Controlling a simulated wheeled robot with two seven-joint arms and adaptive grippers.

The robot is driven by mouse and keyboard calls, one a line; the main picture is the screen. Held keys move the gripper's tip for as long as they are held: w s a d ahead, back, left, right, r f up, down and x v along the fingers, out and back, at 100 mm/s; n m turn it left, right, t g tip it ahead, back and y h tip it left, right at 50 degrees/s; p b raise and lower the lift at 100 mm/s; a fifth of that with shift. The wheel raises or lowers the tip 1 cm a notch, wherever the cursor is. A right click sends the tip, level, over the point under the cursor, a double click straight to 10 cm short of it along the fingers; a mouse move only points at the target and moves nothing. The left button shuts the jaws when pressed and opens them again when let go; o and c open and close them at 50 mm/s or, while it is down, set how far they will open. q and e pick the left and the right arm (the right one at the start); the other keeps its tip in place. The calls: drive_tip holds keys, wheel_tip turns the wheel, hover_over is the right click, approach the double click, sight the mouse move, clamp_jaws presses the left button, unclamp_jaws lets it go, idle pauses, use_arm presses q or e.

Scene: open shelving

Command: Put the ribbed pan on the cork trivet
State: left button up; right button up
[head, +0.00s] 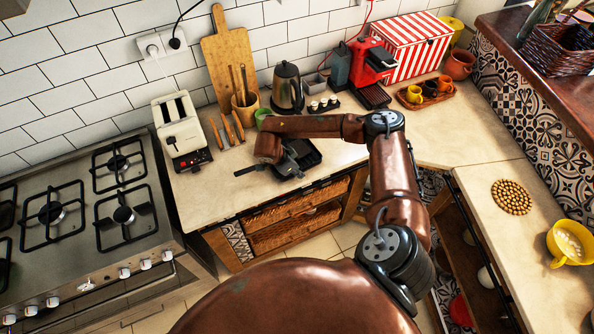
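The ribbed pan (311,154) is black and squarish. It lies on the counter in front of the kettle, with its dark handle to the left. My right gripper (287,163) is over the pan's left side, near the base of the handle. It is dark against the dark pan and partly hidden by the wrist, so I cannot tell whether its fingers are open or closed on the pan. The cork trivet (512,197) is a round, beaded tan mat on the right-hand counter, with nothing on it. My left gripper is not in view.
A yellow cup (567,243) stands right of the trivet. A gas stove (75,215) is left. The counter around the trivet is clear.

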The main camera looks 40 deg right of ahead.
drive_tip(key=b+v, duration=0.1)
drive_tip(key=v, duration=1.1)
